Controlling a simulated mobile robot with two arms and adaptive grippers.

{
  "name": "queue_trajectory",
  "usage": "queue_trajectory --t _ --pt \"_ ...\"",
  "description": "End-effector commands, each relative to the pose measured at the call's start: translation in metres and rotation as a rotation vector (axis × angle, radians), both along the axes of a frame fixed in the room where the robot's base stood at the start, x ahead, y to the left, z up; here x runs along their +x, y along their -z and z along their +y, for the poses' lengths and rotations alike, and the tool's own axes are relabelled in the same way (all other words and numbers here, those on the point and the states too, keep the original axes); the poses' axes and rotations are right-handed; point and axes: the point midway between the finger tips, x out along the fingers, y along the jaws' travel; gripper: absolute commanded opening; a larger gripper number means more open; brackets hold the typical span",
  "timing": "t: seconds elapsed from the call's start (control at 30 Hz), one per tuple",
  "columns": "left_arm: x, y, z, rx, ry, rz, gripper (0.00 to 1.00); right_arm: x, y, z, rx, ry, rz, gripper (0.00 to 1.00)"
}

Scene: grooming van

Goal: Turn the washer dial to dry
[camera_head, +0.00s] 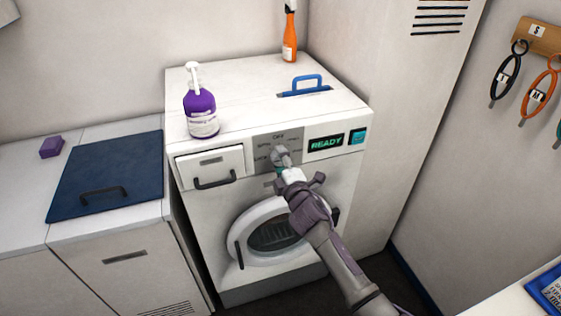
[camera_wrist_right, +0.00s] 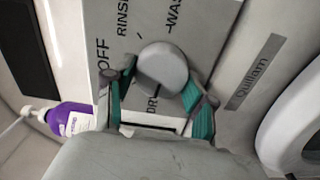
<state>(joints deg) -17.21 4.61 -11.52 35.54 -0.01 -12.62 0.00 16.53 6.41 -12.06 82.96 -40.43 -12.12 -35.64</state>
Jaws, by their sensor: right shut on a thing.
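The white washer (camera_head: 245,80) stands in the middle of the head view. My right gripper (camera_head: 284,167) reaches the dial from the front. In the right wrist view, the teal-padded fingers of this gripper (camera_wrist_right: 161,98) are shut on the dial (camera_wrist_right: 165,66), one on each side. The labels OFF, RINSE, WAS(H) and DRY show around it, partly cut off or covered. I cannot tell surely which label the dial points to. My left gripper is out of view.
A purple bottle (camera_head: 201,112) and an orange bottle (camera_head: 289,38) stand on the washer top. A drawer (camera_head: 210,165) is left of the dial and the round door (camera_head: 255,215) is below. A counter with a blue panel (camera_head: 108,172) is at left.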

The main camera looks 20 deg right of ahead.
Motion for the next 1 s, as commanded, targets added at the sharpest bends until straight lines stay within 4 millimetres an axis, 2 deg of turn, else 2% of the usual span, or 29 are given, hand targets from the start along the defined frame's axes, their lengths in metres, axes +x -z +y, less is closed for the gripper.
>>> queue_trajectory --t 0.3,0.77,0.8,0.93,1.0 --pt "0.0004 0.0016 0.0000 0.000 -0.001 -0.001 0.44 -0.0002 0.0013 0.0001 -0.093 0.000 -0.001 0.20" --pt "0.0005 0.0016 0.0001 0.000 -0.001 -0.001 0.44 -0.0003 0.0016 0.0003 -0.107 0.000 -0.002 0.20" --pt "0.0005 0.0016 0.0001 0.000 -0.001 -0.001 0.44 -0.0003 0.0016 0.0003 -0.107 0.000 -0.002 0.58" --pt "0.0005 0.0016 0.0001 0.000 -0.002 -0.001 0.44 -0.0003 0.0014 0.0003 -0.106 0.000 -0.002 0.79" --pt "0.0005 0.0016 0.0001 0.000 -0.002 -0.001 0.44 -0.0002 0.0013 0.0002 -0.105 0.000 -0.003 0.79"
